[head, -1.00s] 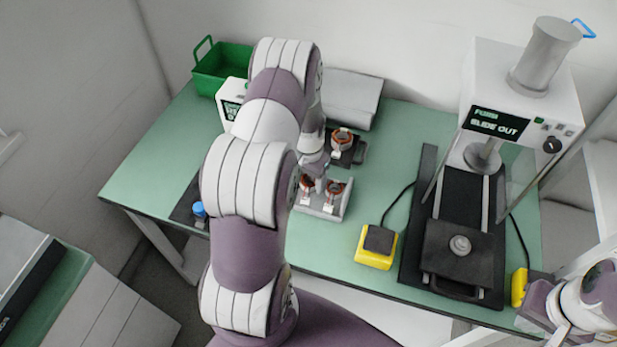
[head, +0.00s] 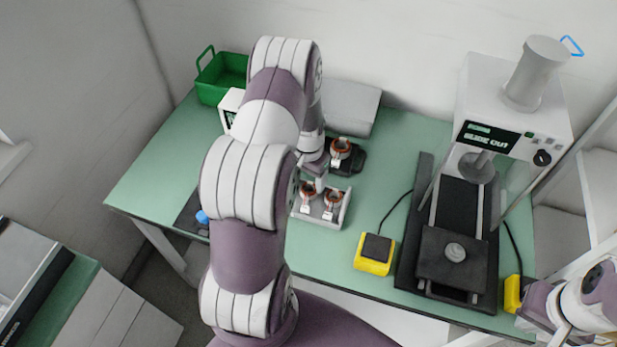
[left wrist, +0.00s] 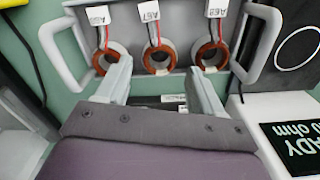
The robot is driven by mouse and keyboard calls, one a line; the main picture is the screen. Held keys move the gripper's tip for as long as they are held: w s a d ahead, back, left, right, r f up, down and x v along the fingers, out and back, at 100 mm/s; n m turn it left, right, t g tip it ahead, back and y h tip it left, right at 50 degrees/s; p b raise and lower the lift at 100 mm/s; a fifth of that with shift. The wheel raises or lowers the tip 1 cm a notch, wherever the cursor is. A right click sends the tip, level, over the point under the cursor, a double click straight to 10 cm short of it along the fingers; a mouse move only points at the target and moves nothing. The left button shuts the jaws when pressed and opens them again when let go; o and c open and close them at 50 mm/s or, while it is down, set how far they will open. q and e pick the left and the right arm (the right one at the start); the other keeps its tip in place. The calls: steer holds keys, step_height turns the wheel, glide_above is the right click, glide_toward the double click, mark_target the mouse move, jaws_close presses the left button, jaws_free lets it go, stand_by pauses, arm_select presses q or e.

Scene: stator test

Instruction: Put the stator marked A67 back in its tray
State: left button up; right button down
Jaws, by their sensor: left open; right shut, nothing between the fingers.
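A grey two-handled tray (left wrist: 82,78) holds three copper-wound stators in a row: left (left wrist: 104,58), middle (left wrist: 159,58) and right (left wrist: 211,55) in the left wrist view. In the head view two show in the tray (head: 322,219); my left arm may cover the third. Another stator (head: 341,148) sits on a black fixture (head: 352,168) behind the tray, its tag unreadable. My right gripper (head: 531,312) is shut and empty at lower right.
A white meter (left wrist: 262,108) stands close beside the left gripper. A green basket (head: 222,76) is at the back left. A yellow pedal box (head: 374,266) and a press (head: 455,265) stand right of the tray. Green table is clear behind the pedal.

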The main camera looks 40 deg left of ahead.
arm_select(q)
steer(key=shift+r, duration=0.4)
steer(key=o, duration=0.6)
steer(key=shift+c, duration=0.2)
step_height(320, 180, up, 13)
steer(key=b, duration=0.2)
steer(key=shift+f, duration=0.2)
steer(key=s+d+r+t, duration=0.1)
steer(key=s+d, duration=1)
steer(key=d, duration=0.3)
steer(key=shift+s+d+r, duration=0.25)
steer(key=shift+s+d, duration=0.1)
